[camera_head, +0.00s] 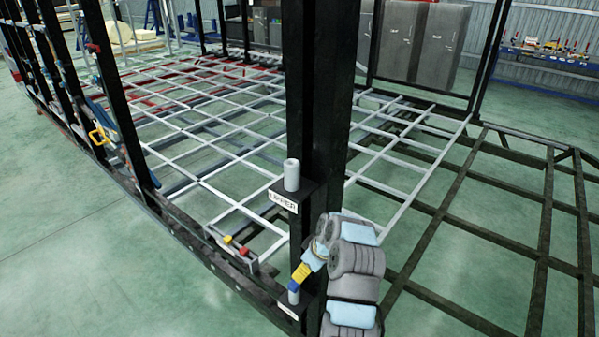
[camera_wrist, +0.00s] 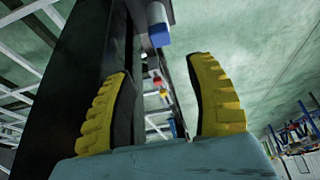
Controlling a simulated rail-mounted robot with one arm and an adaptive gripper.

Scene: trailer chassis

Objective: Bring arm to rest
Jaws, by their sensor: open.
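My gripper (camera_head: 303,271) is at the lower middle of the head view, beside a black upright post (camera_head: 318,110). In the wrist view its two yellow ribbed fingers (camera_wrist: 160,68) stand wide apart with nothing between them. A grey cylinder with a blue end (camera_head: 294,289) is at the lower bracket (camera_head: 288,309), close to the fingertips in the head view. In the wrist view this blue end (camera_wrist: 159,36) lies beyond the fingertips, apart from them. Another grey cylinder (camera_head: 292,175) stands upright on the bracket labelled UPPER (camera_head: 284,201).
A small tray (camera_head: 232,247) with red and yellow pieces sits on the chassis's near rail. A white lattice frame (camera_head: 205,184) fills the middle. Grey cabinets (camera_head: 438,45) stand behind. Green floor is open at the lower left.

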